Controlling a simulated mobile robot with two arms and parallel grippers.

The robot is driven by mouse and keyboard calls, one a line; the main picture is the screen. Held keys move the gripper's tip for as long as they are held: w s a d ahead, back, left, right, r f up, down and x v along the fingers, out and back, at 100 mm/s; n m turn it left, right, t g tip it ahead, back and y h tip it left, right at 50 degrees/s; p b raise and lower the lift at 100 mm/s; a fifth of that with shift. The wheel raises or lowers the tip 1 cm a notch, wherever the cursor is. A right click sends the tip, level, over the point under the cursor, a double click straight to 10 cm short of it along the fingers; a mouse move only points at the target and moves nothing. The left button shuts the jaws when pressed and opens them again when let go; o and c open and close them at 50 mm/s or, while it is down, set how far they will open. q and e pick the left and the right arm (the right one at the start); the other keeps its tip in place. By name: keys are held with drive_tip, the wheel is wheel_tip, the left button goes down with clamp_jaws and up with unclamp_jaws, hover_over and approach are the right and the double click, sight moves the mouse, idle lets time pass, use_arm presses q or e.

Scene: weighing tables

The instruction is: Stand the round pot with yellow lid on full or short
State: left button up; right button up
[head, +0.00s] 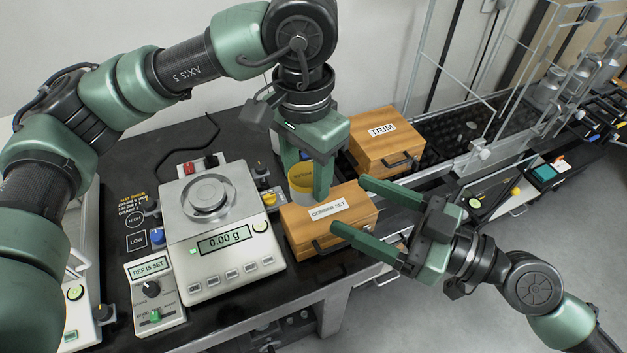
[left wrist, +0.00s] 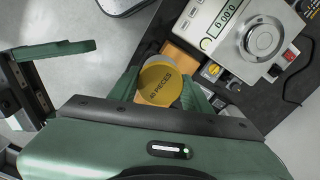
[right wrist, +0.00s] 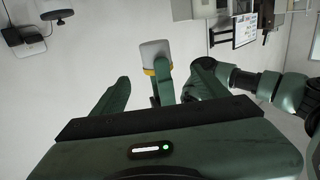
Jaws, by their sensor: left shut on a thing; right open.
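The round pot (head: 301,190) is pale grey, with a yellow lid. My left gripper (head: 306,172) is shut on it, above the far part of the wooden box labelled CORNER SET (head: 330,212). In the left wrist view the lid (left wrist: 160,84) faces the camera between the two fingers and bears dark lettering. In the right wrist view the pot (right wrist: 154,52) shows its pale side and a yellow band. My right gripper (head: 350,205) is open and empty at the right of the CORNER SET box. I see no place marked full or short.
A balance (head: 222,228) reading 0.00 g stands left of the box, its pan empty. A small REF IS SET unit (head: 152,288) is beside it. A wooden TRIM box (head: 387,143) stands behind. A railed dark bench with jars (head: 548,90) is at the right.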

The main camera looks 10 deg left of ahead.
sight(304, 181)
drive_tip(key=x, duration=1)
drive_tip(key=c, duration=1.4)
use_arm(q)
drive_tip(key=o, duration=1.5)
use_arm(e)
clamp_jaws()
use_arm(q)
drive_tip(key=shift+o, duration=0.2)
